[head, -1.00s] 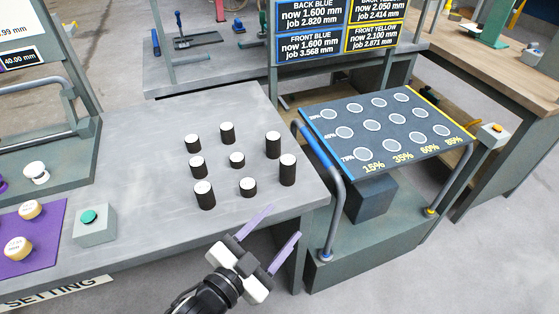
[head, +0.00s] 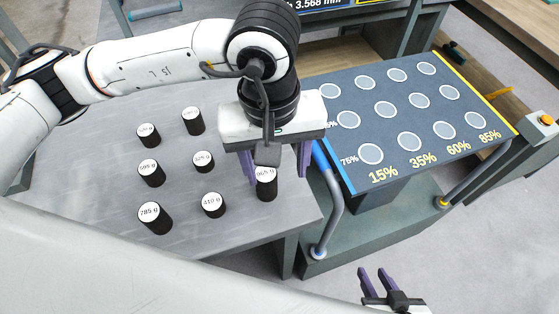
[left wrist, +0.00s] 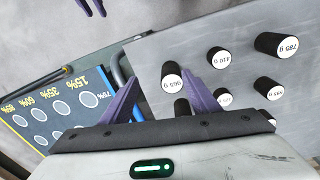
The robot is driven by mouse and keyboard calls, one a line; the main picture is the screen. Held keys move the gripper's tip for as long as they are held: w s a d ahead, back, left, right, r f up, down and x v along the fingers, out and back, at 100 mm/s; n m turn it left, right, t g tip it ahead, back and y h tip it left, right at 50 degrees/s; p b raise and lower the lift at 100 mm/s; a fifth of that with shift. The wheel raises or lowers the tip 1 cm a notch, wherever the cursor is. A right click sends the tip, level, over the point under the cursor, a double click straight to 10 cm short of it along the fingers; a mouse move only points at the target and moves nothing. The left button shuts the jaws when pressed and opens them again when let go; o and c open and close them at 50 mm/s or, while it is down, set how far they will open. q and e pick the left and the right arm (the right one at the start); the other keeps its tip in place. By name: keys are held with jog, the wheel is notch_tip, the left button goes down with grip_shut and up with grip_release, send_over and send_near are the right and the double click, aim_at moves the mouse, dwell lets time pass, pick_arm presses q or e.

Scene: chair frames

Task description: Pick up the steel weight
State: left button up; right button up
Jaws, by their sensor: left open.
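Several dark cylindrical weights with white labelled tops stand upright on the grey table; none is plainly set apart as steel. The 965 g weight (head: 266,186) stands near the table's right corner. My left gripper (head: 276,174) is open above it, fingers pointing down. In the left wrist view this weight (left wrist: 171,78) shows between the open fingers (left wrist: 161,79), nearer the right one; I see no contact. The 410 g weight (head: 213,205) and 785 g weight (head: 154,218) stand to its left. My right gripper (head: 373,272) is open and empty, low at the bottom right.
Right of the table stands a dark board (head: 420,161) with pale circles and percentage labels. A bent rail (head: 333,205) runs between table and board. An orange button box (head: 543,123) is at the right. Bare tabletop (head: 215,240) lies in front of the weights.

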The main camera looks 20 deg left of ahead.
aim_at(268, 170)
pick_arm(q)
jog(key=shift+w+a+f+t+y, duration=0.15)
jog(key=shift+w+a+y, duration=0.1)
jog(key=shift+w+a, duration=0.3)
jog(key=shift+w+a+f+t+y, duration=0.15)
jog(key=shift+w+a+y, duration=0.1)
jog(key=shift+w+a, duration=0.2)
notch_tip(268, 170, down, 2)
jog(key=shift+f, duration=0.25)
jog(key=shift+w+f+p, duration=0.1)
jog(key=shift+f+p, duration=0.2)
jog(key=shift+f, duration=0.35)
jog(key=f, duration=0.3)
jog(key=f+p, duration=0.1)
jog(key=shift+s+a+f, duration=0.15)
jog(key=shift+s+a, duration=0.1)
jog(key=shift+a, duration=0.1)
jog(key=shift+w+f, duration=0.15)
jog(key=shift+f, duration=0.3)
grip_shut()
jog(key=shift+r, duration=0.1)
